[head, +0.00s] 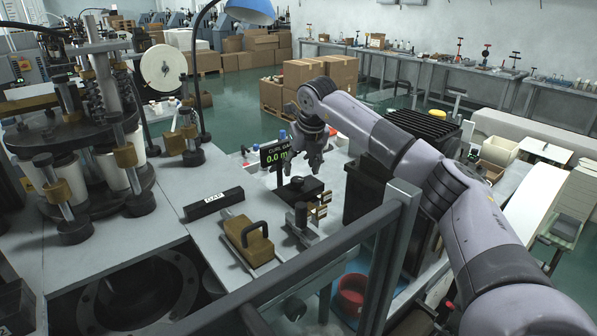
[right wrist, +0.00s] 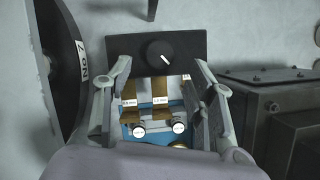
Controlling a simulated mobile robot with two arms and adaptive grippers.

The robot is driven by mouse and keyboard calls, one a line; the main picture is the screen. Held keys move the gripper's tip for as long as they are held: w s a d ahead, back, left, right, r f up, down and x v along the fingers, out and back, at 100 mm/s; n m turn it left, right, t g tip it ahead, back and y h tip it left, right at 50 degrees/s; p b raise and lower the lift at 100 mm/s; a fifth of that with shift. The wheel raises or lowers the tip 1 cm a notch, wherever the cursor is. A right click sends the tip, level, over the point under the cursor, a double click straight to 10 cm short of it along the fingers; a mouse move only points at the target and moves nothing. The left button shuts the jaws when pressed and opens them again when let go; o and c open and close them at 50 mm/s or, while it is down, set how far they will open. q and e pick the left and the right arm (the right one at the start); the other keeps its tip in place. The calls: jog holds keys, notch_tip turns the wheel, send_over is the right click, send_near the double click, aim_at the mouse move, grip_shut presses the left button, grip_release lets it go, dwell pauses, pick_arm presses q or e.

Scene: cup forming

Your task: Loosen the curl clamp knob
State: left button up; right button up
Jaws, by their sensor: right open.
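My right gripper (head: 313,158) hangs open above the work table, pointing down, near a black block with a round black knob on top (head: 297,181). In the right wrist view the black knob (right wrist: 160,54) has a white pointer line and sits on a dark plate (right wrist: 195,45). The knob lies just beyond the tips of my open fingers (right wrist: 163,68). Nothing is held; whether a finger touches the knob cannot be told. A display reading "CURL GAP 0.0" (head: 275,154) stands beside the block. My left gripper is not in view.
Brass tabs (right wrist: 160,95) and white-capped pins (right wrist: 178,128) show between my fingers. A brass block with a black handle (head: 248,238) and a black labelled bar (head: 214,203) lie nearby. A grey rail (head: 340,245) crosses in front; a black finned box (head: 420,130) stands right.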

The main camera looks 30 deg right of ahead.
aim_at(298, 179)
jog(key=p+x, duration=0.1)
jog(key=x, duration=0.4)
jog(key=c, duration=1.1)
jog(key=shift+c, duration=0.2)
jog(key=n+y, duration=0.1)
jog(key=n, duration=0.1)
jog(key=shift+d+n, duration=0.1)
jog(key=shift+n, duration=0.3)
jog(key=n+y, duration=0.2)
jog(key=n, duration=0.2)
jog(key=shift+d+r+n+p, duration=0.1)
jog(key=shift+n+p, duration=0.2)
jog(key=shift+p, duration=0.1)
